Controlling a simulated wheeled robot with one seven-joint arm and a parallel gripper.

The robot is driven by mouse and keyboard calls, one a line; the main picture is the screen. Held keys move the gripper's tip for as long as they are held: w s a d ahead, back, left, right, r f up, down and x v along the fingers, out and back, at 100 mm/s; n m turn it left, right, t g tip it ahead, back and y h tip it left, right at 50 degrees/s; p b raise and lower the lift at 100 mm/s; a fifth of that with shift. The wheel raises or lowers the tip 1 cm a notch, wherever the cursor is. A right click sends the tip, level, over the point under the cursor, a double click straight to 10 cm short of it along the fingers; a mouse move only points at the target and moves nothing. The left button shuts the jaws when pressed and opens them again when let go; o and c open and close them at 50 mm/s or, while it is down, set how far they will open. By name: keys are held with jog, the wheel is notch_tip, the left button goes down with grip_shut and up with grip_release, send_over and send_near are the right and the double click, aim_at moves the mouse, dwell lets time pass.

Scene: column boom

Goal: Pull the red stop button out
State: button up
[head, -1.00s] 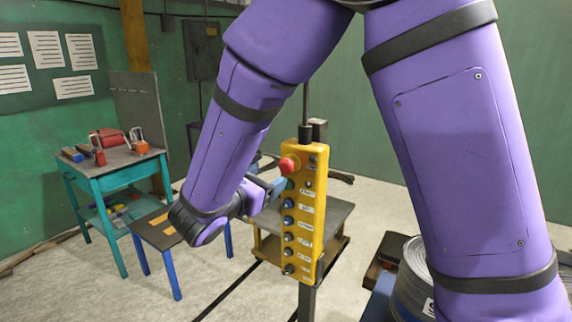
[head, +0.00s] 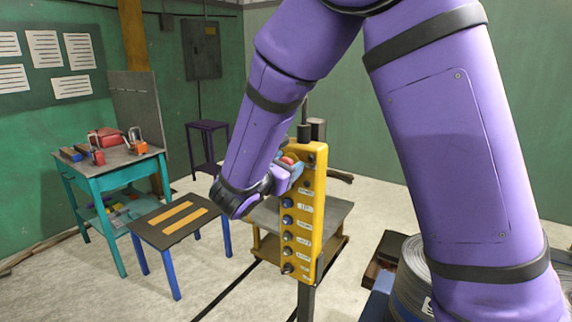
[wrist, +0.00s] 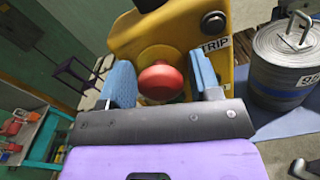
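The yellow pendant control box (head: 310,222) hangs upright in the middle of the head view, with a column of buttons and white labels. The red stop button (wrist: 161,82) is near its top. In the wrist view it sits between the two blue fingers of my gripper (wrist: 162,86), which are apart with visible space on each side of the button. In the head view the red button (head: 288,160) is partly hidden by my gripper (head: 291,166). Whether the fingers touch the box face cannot be told.
A teal workbench (head: 118,162) with tools stands at left, beside a low dark table (head: 150,232) with blue legs. A wooden cart (head: 335,215) stands behind the box. A grey cable drum (wrist: 290,68) is at right. A black button (wrist: 213,22) is close to the red one.

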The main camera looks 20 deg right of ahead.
grip_shut()
jog(key=shift+s+a, duration=0.3)
jog(key=shift+a, duration=0.2)
jog(key=shift+o, duration=1.5)
grip_release()
jog(key=shift+s, duration=0.1)
jog(key=shift+a, duration=0.1)
jog(key=v, duration=1)
jog(key=shift+s+a, duration=0.2)
jog(key=shift+a, duration=0.1)
